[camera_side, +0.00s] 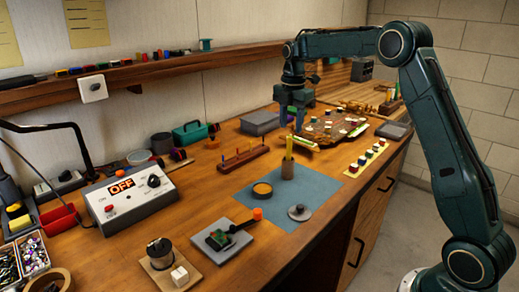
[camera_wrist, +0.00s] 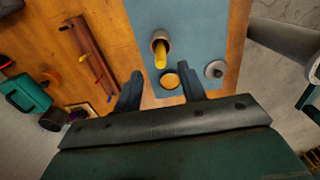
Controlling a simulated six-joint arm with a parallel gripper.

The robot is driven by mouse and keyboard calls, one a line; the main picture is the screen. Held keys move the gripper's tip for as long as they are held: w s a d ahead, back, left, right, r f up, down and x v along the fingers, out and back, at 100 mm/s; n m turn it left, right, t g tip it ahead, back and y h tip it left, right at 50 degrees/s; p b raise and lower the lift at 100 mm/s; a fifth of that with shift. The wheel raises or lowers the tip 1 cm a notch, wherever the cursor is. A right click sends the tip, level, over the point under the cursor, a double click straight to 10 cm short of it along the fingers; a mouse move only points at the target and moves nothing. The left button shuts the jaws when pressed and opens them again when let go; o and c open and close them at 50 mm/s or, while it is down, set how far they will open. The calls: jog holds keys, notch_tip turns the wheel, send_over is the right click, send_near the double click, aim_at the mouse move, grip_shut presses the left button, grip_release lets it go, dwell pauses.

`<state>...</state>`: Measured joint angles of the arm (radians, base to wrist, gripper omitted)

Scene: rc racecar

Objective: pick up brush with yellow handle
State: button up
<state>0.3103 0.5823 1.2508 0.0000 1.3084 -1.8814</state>
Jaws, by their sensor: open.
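The brush's yellow handle (camera_side: 289,146) stands upright in a brown cup (camera_side: 288,171) on a blue mat (camera_side: 319,185); its bristles are not visible. In the wrist view the yellow handle (camera_wrist: 161,60) leans out of the cup (camera_wrist: 158,38), ahead of my gripper. My gripper (camera_side: 298,122) is above the bench, behind the cup in the side view and higher than it. In the wrist view the fingers of my gripper (camera_wrist: 161,88) are spread apart with nothing held between them.
A round tin (camera_side: 262,189) and a grey disc (camera_side: 299,212) sit on the mat near the cup. A wooden rack (camera_side: 243,159) with coloured pegs stands left of it. A cluttered board (camera_side: 330,128) lies below my gripper. A control box (camera_side: 130,197) is farther left.

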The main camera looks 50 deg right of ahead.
aim_at(289, 147)
jog(key=shift+f, duration=1.7)
jog(key=shift+f, duration=0.1)
jog(key=shift+a+f, duration=0.2)
jog(key=shift+f, duration=2.3)
grip_shut()
